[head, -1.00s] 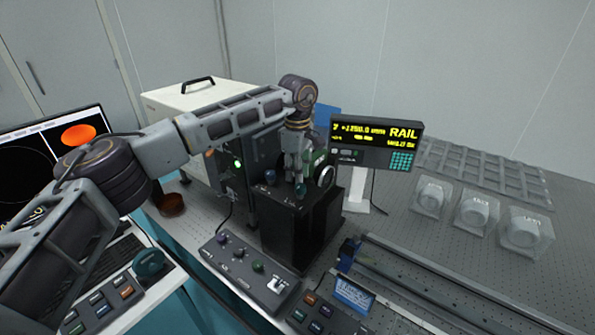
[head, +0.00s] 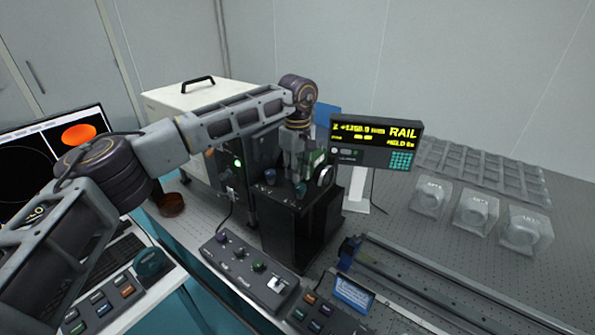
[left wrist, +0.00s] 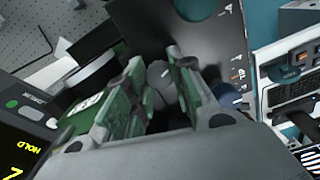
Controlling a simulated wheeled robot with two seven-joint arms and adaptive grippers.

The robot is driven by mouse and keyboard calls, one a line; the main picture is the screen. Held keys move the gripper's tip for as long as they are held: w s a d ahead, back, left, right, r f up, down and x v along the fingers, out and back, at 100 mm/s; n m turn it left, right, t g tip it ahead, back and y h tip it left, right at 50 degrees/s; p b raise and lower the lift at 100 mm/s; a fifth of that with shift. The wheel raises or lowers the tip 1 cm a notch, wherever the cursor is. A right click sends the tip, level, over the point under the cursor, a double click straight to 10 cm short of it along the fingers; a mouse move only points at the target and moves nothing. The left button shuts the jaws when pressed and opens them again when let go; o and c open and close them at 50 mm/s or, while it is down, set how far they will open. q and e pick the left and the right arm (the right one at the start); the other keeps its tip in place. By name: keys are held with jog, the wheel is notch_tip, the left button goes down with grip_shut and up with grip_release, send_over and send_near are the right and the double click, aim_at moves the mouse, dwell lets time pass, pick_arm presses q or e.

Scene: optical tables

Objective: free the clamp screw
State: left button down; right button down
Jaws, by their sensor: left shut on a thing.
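A black box-shaped unit (head: 290,232) stands on the optical table, with small knobs on top. My left gripper (head: 299,178) points down onto its top from above. In the left wrist view, the two green-padded fingers of my left gripper (left wrist: 158,88) stand on either side of a grey cylindrical knob (left wrist: 160,74), which appears to be the clamp screw. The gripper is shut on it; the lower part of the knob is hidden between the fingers. A dark teal knob (head: 301,190) shows just below the fingers in the head view. My right gripper is not in view.
A lit RAIL readout (head: 376,143) stands behind right. A switch box (head: 250,270) sits in front, a long rail (head: 440,290) at right. Clear-cased parts stand farther right.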

pick_arm(q)
jog(key=shift+w+r, duration=0.1)
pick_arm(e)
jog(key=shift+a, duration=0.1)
pick_arm(q)
jog(key=c, duration=1.4)
grip_release()
jog(key=shift+o, duration=1.1)
notch_tip(320, 180, up, 12)
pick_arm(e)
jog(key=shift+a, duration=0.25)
